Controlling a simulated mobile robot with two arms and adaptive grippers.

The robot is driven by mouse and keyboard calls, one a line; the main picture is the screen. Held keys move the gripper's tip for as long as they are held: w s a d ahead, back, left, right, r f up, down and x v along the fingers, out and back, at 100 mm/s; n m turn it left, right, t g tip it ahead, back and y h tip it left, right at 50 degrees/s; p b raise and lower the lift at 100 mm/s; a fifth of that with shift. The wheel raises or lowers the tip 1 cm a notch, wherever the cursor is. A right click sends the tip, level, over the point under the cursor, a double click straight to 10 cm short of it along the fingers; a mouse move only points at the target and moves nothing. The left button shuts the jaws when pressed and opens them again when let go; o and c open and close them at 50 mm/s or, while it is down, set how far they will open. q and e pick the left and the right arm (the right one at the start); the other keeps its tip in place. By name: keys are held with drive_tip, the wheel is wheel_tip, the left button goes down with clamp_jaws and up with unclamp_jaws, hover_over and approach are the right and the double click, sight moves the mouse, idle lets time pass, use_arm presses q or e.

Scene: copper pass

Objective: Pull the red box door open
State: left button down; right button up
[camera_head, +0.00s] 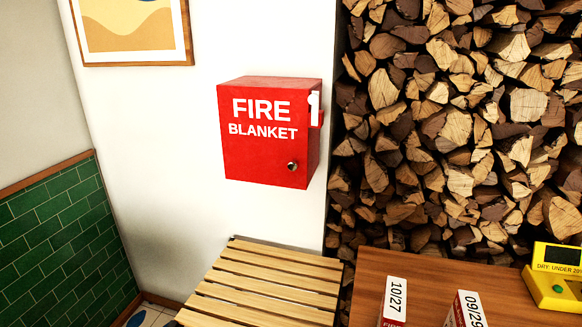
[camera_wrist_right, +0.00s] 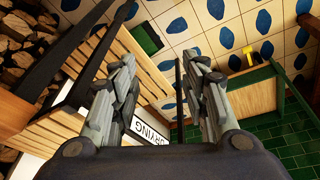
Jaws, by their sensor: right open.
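The red box (camera_head: 264,160) marked FIRE BLANKET hangs on the white wall in the head view. Its front door is closed. A small round metal knob (camera_head: 292,166) sits at the lower right of the door. A white tag or strip (camera_head: 314,107) shows on the box's right side. My right gripper (camera_wrist_right: 162,72) shows only in its own wrist view. Its two fingers are apart with nothing between them, above a tiled floor. The red box is not in the wrist view. My left gripper is not in view.
A slatted wooden bench (camera_head: 262,289) stands below the box. Stacked firewood (camera_head: 450,130) fills the right side. A wooden table (camera_head: 440,277) holds two labelled cartons (camera_head: 395,300) and a yellow meter (camera_head: 555,280). The wall in front of the box is clear.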

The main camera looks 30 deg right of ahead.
wheel_tip(320, 180, up, 5)
drive_tip(key=w+n, duration=0.1)
drive_tip(key=w, duration=0.1)
drive_tip(key=n+t+h, duration=0.8)
drive_tip(key=n+h, duration=0.6)
drive_tip(key=n, duration=0.9)
approach(292, 167)
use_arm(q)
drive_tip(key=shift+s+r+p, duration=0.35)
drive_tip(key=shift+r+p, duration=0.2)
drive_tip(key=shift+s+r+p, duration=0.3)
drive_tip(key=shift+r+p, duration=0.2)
use_arm(e)
drive_tip(key=shift+m, duration=0.3)
drive_tip(key=x, duration=0.9)
drive_tip(key=shift+w+d, duration=0.1)
drive_tip(key=shift+d, duration=0.05)
clamp_jaws()
